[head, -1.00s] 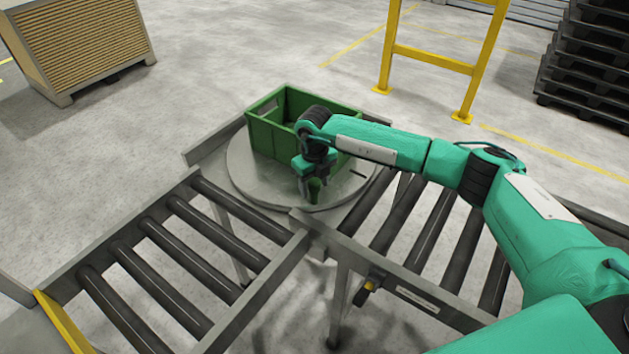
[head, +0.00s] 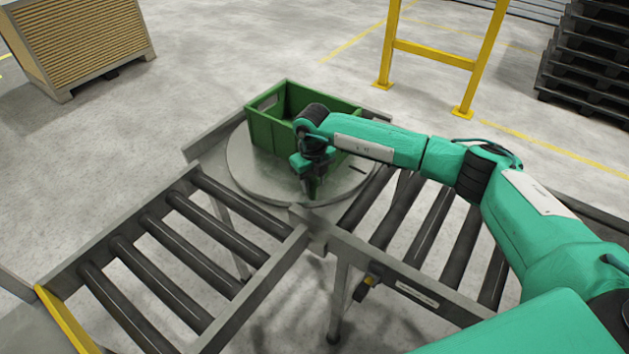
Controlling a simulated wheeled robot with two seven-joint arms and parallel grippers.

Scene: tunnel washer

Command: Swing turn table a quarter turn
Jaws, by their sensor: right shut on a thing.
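The turn table (head: 241,172) is a round grey metal disc between two roller conveyors. A green crate (head: 268,134) sits on its far side, partly hidden by my right arm. My right gripper (head: 312,194) points down at the near edge of the disc, in front of the crate. It is shut on a small green handle there, which its fingers now mostly cover. My left gripper is not in view.
One roller conveyor (head: 205,246) runs to the lower left and another (head: 440,234) to the right. A yellow rail frame (head: 436,58) and dark stacked pallets (head: 590,60) stand behind. A slatted box (head: 82,42) is at the upper left.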

